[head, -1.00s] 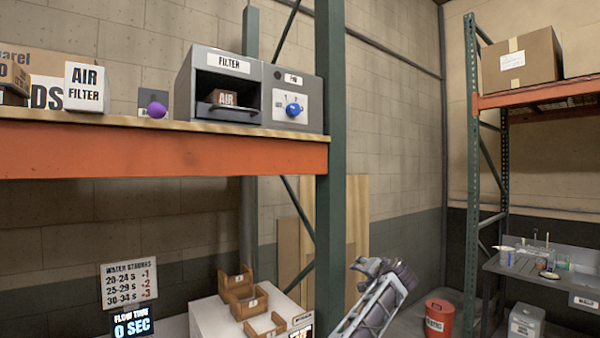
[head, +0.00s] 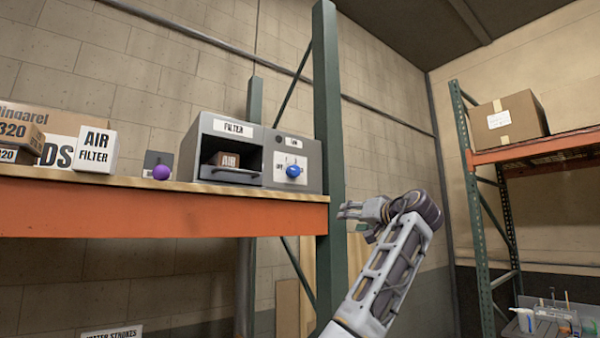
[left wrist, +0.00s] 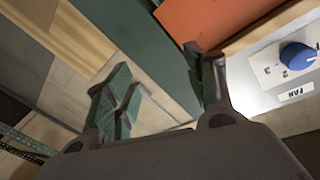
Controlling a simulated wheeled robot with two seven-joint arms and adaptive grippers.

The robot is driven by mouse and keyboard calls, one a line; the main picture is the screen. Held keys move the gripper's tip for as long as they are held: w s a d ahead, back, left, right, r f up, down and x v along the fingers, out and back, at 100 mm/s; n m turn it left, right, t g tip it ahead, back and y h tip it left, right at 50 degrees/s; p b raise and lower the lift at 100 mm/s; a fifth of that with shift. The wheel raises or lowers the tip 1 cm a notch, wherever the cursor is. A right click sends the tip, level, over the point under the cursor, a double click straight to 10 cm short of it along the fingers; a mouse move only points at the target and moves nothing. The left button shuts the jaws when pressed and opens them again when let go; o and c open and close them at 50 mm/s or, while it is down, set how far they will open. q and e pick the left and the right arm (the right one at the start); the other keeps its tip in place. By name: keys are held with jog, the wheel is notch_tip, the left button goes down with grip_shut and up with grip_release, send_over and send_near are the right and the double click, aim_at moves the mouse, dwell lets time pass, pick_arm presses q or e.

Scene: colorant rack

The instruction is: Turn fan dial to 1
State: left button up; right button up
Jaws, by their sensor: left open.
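The fan unit (head: 312,158) is a grey box face with a white dial plate, on the shelf against the green post. Its blue fan dial (head: 293,171) is a round knob with numbers around it; I cannot tell clearly which mark it points to. In the left wrist view the dial (left wrist: 297,56) is at the right, beside the fingers and apart from them, with its FAN label upside down. My left gripper (head: 343,210) is open and empty, right of the post and lower than the dial. In the left wrist view its open fingers (left wrist: 157,58) show plainly. My right gripper is not in view.
The green post (head: 328,110) stands between my left gripper and the fan unit. The orange shelf beam (head: 150,210) runs below the unit. The filter box (head: 228,175), a purple knob (head: 161,172) and an air filter carton (head: 95,149) stand to the left.

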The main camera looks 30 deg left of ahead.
aim_at(296, 170)
pick_arm(q)
jog(key=s+r+n+g+y, duration=0.2)
jog(key=s+r+n, duration=0.4)
jog(key=s+r, duration=0.7)
jog(key=shift+s+d+r+g, duration=0.2)
jog(key=shift+s+g, duration=0.6)
jog(key=shift+s, duration=0.45)
jog(key=shift+a, duration=0.1)
jog(key=p+x, duration=0.2)
jog(key=x, duration=1)
jog(key=shift+w+a+p, duration=0.1)
jog(key=shift+w+p, duration=0.05)
jog(key=shift+p, duration=0.2)
jog(key=shift+w+a, duration=0.25)
jog(key=shift+a, duration=0.4)
jog(key=c, duration=1)
